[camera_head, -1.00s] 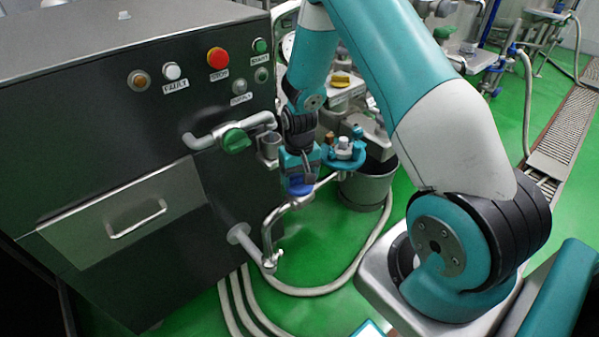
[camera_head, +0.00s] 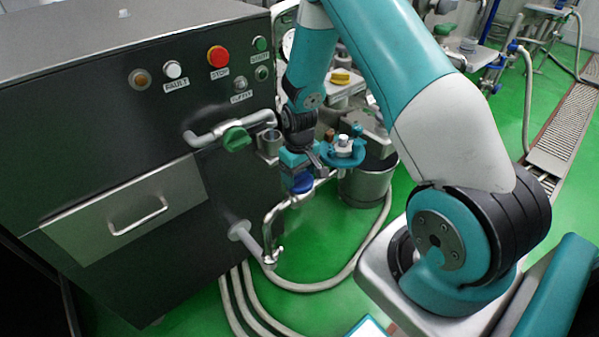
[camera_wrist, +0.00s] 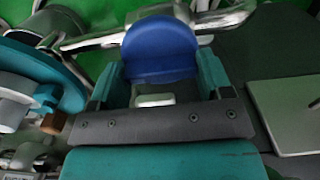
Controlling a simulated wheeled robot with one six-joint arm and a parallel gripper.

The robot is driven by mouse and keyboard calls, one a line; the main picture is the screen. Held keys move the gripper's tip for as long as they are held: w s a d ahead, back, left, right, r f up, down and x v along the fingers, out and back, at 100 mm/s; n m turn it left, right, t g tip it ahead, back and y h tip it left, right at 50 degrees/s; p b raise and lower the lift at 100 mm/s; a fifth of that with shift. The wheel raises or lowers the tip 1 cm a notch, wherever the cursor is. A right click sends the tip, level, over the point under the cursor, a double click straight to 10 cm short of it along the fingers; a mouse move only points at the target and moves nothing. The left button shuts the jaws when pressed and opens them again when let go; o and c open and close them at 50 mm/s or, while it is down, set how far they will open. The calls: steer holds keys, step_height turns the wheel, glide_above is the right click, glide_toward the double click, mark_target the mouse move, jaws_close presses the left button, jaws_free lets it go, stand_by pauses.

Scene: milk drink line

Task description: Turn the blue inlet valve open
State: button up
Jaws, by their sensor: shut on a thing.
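The blue inlet valve handle (camera_head: 301,184) sits on a curved metal pipe (camera_head: 274,219) in front of the dark machine. My gripper (camera_head: 298,171) is above it, pointing down. In the wrist view the blue handle (camera_wrist: 160,50) lies between the two teal fingers of my gripper (camera_wrist: 160,82), which are shut on it. The pipe passes behind the handle in that view. The valve body under the handle is mostly hidden.
A green-handled valve (camera_head: 237,139) juts from the machine's dark cabinet (camera_head: 80,110) at left. A teal round fixture (camera_head: 343,152) stands close right of my gripper, above a grey bucket (camera_head: 365,186). Hoses (camera_head: 300,291) lie on the green floor.

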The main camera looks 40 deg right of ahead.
mark_target(300, 173)
steer(key=o, duration=0.9)
step_height(300, 173, up, 18)
steer(key=shift+f+p, duration=0.25)
steer(key=shift+p, duration=0.35)
steer(key=s+a+r+n+y+p, duration=0.1)
steer(key=s+a+r+n+p, duration=0.15)
steer(key=s+a+r, duration=0.4)
steer(key=s+a+r+n+y+p, duration=0.1)
steer(key=s+a+r+p, duration=0.2)
steer(key=a+r, duration=0.6)
steer(key=s+a+r+n, duration=0.1)
steer(key=s+a+r, duration=0.1)
steer(key=s, duration=0.2)
steer(key=s+a+r+n+y+p, duration=0.1)
steer(key=s+a+r, duration=0.1)
steer(key=s, duration=0.2)
steer(key=s+a+r+n+y+p, duration=0.1)
steer(key=s+a+r, duration=0.1)
steer(key=s+a, duration=0.1)
steer(key=shift+s+a, duration=0.1)
steer(key=shift+s, duration=0.8)
